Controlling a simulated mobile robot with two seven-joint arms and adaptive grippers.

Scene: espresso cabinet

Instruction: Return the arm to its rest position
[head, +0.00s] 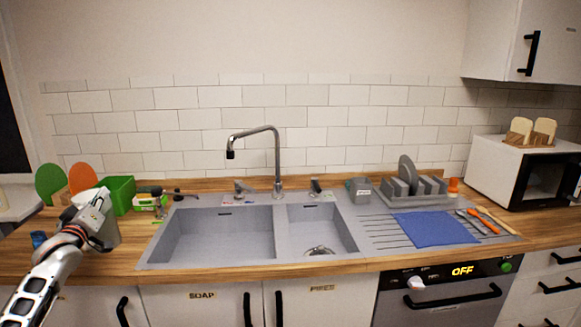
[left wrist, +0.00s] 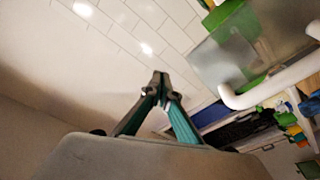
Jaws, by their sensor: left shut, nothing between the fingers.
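My left arm comes in from the lower left in the head view. Its gripper (head: 97,240) is over the left end of the wooden counter, left of the sink. In the left wrist view the two fingers of the left gripper (left wrist: 160,80) meet at their tips, shut with nothing between them. A grey container (head: 112,232) is close beside the gripper in the head view, partly hidden by it. In the left wrist view a translucent container (left wrist: 235,55) with a white handle is right of the fingertips, apart from them in the picture. My right gripper is not in view.
A green bin (head: 120,193) and green and orange boards (head: 82,178) are behind the gripper. The double sink (head: 220,232) with a tall tap (head: 277,160) fills the middle. A dish rack (head: 410,190), blue cloth (head: 436,228) and microwave (head: 505,173) are at right.

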